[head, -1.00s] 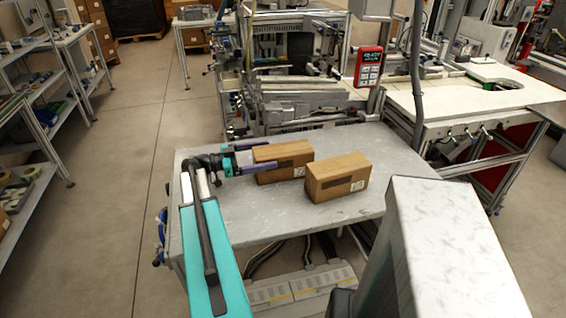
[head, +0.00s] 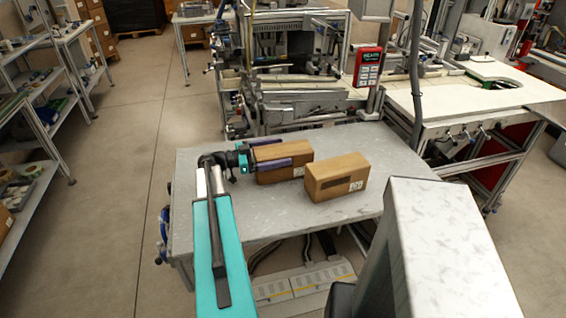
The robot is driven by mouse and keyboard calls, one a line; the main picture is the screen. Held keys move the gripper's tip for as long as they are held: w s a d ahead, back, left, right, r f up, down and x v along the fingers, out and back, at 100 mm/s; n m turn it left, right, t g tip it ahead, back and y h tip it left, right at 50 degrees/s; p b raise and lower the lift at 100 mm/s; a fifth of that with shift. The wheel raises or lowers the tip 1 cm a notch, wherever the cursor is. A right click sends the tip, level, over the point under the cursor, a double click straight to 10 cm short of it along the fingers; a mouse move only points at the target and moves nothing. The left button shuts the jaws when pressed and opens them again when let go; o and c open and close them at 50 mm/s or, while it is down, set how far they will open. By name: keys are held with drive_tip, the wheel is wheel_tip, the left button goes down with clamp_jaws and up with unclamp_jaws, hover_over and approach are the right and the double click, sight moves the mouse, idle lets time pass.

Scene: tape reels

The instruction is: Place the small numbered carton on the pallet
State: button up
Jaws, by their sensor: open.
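Two brown cartons lie on the grey metal table. The left carton (head: 299,151) is partly hidden by my gripper (head: 286,151). My gripper is open, with one purple finger along the far side of this carton and the other along its near side. I cannot tell whether the fingers touch it. The right carton (head: 337,177) stands apart, nearer the front, with a dark strip and a small white label. Any numbers are too small to read. A wooden pallet edge (head: 143,35) shows on the floor at the far back left, under a dark load.
The grey table (head: 235,215) has free room at its front left. Machinery (head: 305,100) stands right behind it. A grey pole (head: 417,80) rises at its back right. Shelving (head: 45,130) stands at the left, with open floor (head: 130,150) between.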

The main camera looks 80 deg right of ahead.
drive_tip(key=shift+c, duration=0.5)
drive_tip(key=c, duration=2)
drive_tip(key=shift+r, duration=0.15)
drive_tip(key=shift+r+b, duration=1.35)
drive_tip(key=shift+r, duration=3.55)
